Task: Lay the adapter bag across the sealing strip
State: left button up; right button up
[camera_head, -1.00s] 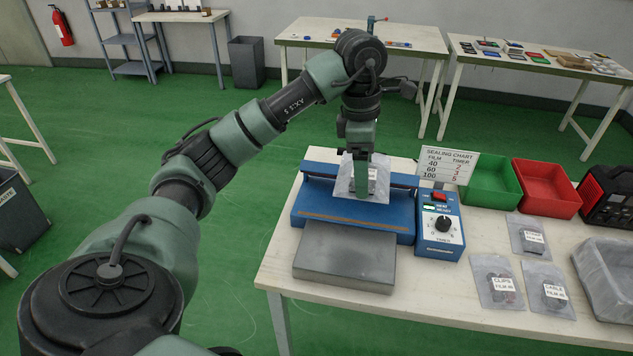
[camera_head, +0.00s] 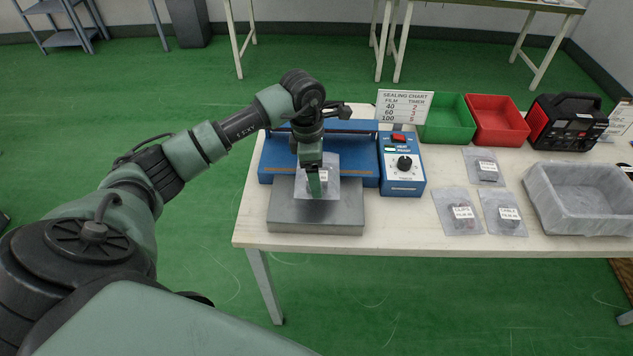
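My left gripper (camera_head: 314,190) points down over the front of the blue sealer (camera_head: 356,160) and is closed on a clear bag (camera_head: 330,187). The bag has a small white label that I cannot read. It overlaps the sealer's front part and the grey metal plate (camera_head: 290,213) in front of it; whether it touches them is unclear. The sealing strip (camera_head: 355,172) is a thin brownish line along the sealer's front, partly hidden by the bag and gripper. A dark bar (camera_head: 352,131) stands behind it. My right gripper is not in view.
A control box (camera_head: 402,178) with a dial adjoins the sealer, beneath a sealing chart (camera_head: 404,105). Three bags, including the clips bag (camera_head: 461,213) and cable bag (camera_head: 502,214), lie right of it. A grey bin (camera_head: 583,207), green tray (camera_head: 447,125) and red tray (camera_head: 498,127) stand farther right.

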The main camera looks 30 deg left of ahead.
pick_arm(q)
notch_tip(320, 180, down, 4)
jog(key=shift+f+p, duration=0.1)
jog(key=shift+p, duration=0.3)
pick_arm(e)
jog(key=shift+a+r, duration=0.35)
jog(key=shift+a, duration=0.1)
pick_arm(q)
jog(key=shift+f, duration=0.2)
jog(key=o, duration=1.5)
jog(key=shift+c, duration=0.2)
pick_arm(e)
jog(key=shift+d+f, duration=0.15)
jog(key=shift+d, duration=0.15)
pick_arm(q)
jog(key=shift+r, duration=0.1)
